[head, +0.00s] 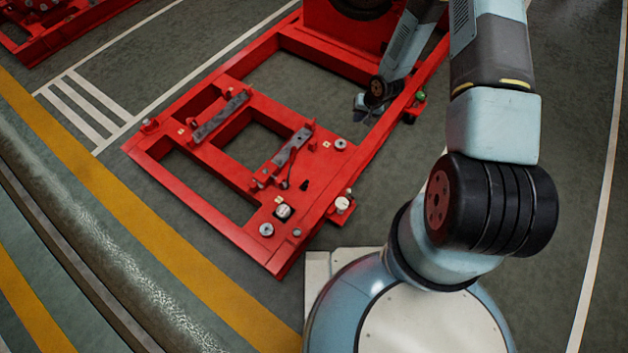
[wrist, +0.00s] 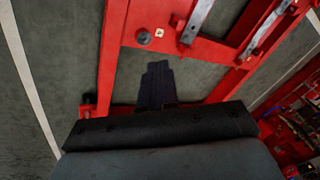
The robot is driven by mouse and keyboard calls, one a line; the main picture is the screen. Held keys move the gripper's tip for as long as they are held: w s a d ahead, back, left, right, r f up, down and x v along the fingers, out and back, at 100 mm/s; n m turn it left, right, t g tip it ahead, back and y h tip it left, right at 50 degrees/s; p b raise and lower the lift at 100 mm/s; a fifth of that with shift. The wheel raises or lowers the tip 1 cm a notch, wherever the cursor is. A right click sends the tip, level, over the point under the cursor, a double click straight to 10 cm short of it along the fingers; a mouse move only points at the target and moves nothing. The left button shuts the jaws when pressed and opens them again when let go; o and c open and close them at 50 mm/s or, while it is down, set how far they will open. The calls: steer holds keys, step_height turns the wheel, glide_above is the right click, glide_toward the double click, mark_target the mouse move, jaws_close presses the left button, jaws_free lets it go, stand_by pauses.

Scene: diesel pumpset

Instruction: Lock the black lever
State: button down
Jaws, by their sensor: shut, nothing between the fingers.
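The red frame (head: 235,224) carries a small black part (head: 304,185) that may be the black lever. Another thin dark handle (head: 286,182) stands beside the near end of a grey bar (head: 291,147); I cannot tell for sure which is the lever or how it is set. In the wrist view a dark piece (wrist: 174,20) shows at the top, next to the grey bar. My gripper (head: 361,105) is low over the frame's large rear opening, apart from these parts. In the wrist view its dark fingers (wrist: 157,70) are together and empty.
A second grey bar (head: 220,117) lies to the left on the frame. A round bolt (head: 340,144) and a pale cylinder (head: 342,204) stand up along its right side. A red block (head: 340,30) rises at the back.

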steer(key=s+a+f+m+y, duration=0.1)
steer(key=s+a+f, duration=0.2)
steer(key=s+f, duration=0.3)
steer(key=s+a+f+m+y, duration=0.1)
steer(key=s+a+f, duration=0.3)
steer(key=f, duration=0.9)
steer(key=s+y, duration=0.1)
steer(key=s, duration=0.1)
steer(key=shift+s+a+g, duration=0.3)
steer(key=shift+s, duration=0.1)
steer(key=a+r+x, duration=0.1)
steer(key=x, duration=1.2)
steer(key=shift+w+a, duration=0.2)
steer(key=shift+a, duration=0.25)
steer(key=shift+a, duration=0.1)
